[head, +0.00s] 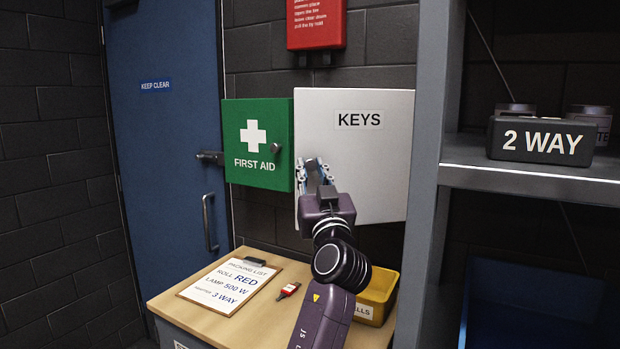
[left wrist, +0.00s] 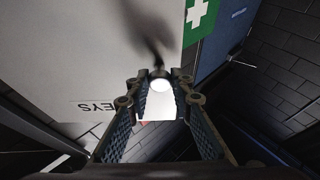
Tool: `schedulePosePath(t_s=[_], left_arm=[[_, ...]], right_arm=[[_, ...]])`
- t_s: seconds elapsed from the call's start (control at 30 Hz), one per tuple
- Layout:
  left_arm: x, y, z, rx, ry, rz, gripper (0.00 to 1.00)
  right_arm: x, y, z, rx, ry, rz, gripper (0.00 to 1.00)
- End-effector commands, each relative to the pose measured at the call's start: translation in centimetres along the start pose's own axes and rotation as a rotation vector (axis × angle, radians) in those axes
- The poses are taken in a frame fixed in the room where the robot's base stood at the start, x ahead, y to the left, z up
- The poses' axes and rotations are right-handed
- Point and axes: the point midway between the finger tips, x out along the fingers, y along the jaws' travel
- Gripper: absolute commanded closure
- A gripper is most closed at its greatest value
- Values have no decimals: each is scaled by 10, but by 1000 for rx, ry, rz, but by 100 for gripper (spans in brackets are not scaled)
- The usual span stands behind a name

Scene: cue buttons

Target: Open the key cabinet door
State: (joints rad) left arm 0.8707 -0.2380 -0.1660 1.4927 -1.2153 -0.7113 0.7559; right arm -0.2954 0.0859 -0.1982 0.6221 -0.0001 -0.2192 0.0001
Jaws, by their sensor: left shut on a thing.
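The key cabinet (head: 380,165) is a white box on the dark wall, its door marked KEYS. The door looks closed in the head view. Its surface also fills the upper left of the left wrist view (left wrist: 90,50), where the lettering is upside down. My left gripper (head: 316,170) is at the left edge of the door, shut on a small round knob (left wrist: 160,82) that shows bright between its fingers in the left wrist view. In the head view my gripper hides the knob. My right gripper is in neither view.
A green first aid cabinet (head: 258,118) hangs just left of the key cabinet. A grey shelf unit (head: 428,180) stands close on the right. Below is a wooden bench top (head: 185,290) with a packing list (head: 228,284) and a yellow bin (head: 378,295).

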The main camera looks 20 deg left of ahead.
Motion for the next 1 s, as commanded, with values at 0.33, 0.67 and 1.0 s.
schedulePosePath(t_s=[0.33, 0.67, 1.0], left_arm=[[-1, 1, -2, 1, 3, 0, 100], [-1, 1, -2, 0, 2, -1, 62], [5, 1, -15, -3, 4, -2, 62]], right_arm=[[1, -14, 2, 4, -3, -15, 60], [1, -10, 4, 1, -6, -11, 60], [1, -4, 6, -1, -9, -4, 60]])
